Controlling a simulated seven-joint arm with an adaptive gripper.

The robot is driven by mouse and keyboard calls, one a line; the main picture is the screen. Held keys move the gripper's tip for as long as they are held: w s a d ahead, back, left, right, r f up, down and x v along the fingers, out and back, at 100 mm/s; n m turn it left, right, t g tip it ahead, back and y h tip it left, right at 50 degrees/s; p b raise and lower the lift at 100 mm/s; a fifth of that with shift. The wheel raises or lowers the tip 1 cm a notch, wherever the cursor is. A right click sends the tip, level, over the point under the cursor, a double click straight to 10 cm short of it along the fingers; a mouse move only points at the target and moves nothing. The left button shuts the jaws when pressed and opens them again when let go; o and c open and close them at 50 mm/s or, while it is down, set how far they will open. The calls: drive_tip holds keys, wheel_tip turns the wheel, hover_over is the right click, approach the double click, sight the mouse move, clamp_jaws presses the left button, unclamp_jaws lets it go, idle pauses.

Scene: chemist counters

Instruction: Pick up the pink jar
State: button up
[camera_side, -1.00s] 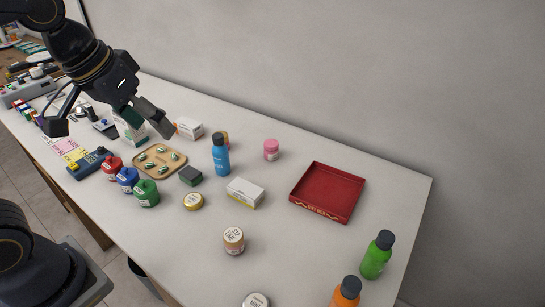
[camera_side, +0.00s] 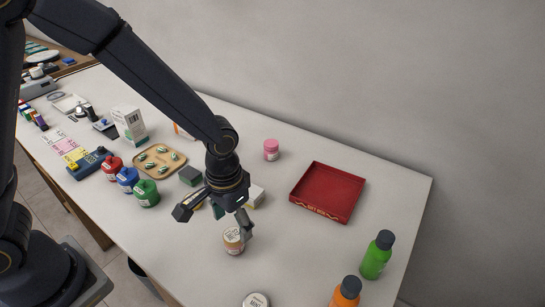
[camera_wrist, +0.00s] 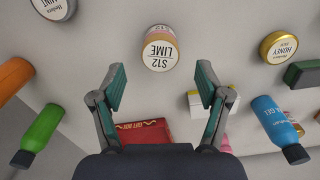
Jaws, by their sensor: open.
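The pink jar (camera_side: 271,150) stands upright on the counter near the back wall in the side view, left of the red tray. A small patch of pink (camera_wrist: 227,143) beside my right finger in the wrist view is probably the same jar, mostly hidden. My gripper (camera_side: 214,220) is open and empty, low over the counter in front of the white box and well apart from the pink jar. In the wrist view its spread fingers (camera_wrist: 160,76) point toward a jar labelled lime (camera_wrist: 160,50).
The lime jar (camera_side: 233,241) stands beside my right finger in the side view. The red tray (camera_side: 327,216) is right of the pink jar. A green bottle (camera_side: 377,256) and an orange bottle (camera_side: 346,293) stand front right. The counter around the pink jar is clear.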

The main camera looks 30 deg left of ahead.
sight(233, 234)
wheel_tip(233, 234, down, 7)
drive_tip(key=shift+s+f, duration=0.1)
drive_tip(key=shift+s, duration=0.05)
idle(0.4)
drive_tip(key=c, duration=1.3)
